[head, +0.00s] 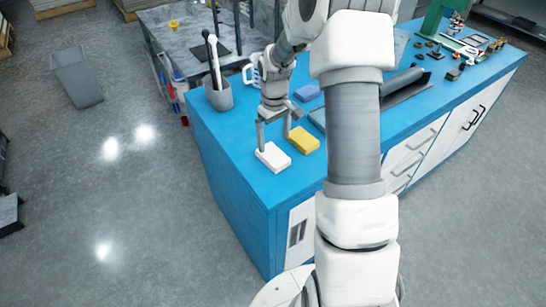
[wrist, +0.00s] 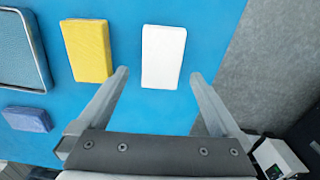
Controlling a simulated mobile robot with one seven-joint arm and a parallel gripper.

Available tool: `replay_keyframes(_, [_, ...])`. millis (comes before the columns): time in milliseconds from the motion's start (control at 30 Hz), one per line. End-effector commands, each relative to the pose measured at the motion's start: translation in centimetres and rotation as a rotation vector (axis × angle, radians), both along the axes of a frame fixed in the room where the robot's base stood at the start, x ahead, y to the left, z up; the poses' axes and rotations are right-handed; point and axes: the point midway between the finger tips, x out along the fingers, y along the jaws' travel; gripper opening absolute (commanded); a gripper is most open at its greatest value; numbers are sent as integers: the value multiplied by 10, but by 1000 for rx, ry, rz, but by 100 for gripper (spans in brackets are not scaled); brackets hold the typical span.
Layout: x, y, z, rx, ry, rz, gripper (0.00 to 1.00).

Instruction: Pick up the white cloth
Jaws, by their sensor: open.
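The white cloth (head: 272,157) is a flat, folded rectangle lying on the blue worktop near its front left corner. It also shows in the wrist view (wrist: 163,57), beyond and between my two fingertips. My gripper (head: 273,133) is over the cloth in the head view, fingers pointing down. In the wrist view my gripper (wrist: 160,74) is open and empty, with one finger to each side of the cloth's near end. The exact height of the fingertips above the top is hard to tell.
A yellow block-like cloth (head: 303,140) lies close beside the white one. A blue-violet piece (head: 307,92) and a grey-edged teal pad (wrist: 22,50) lie nearby. A grey cup with tools (head: 218,97) stands at left. The worktop's edge is close to the white cloth.

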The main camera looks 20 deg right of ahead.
Motion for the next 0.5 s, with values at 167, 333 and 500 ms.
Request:
replay_keyframes(167, [0, 1, -11, 1, 1, 0, 100])
replay_keyframes(333, [-1, 4, -36, 1, 3, 1, 100])
replay_keyframes(500, [0, 3, -55, 0, 1, 1, 100])
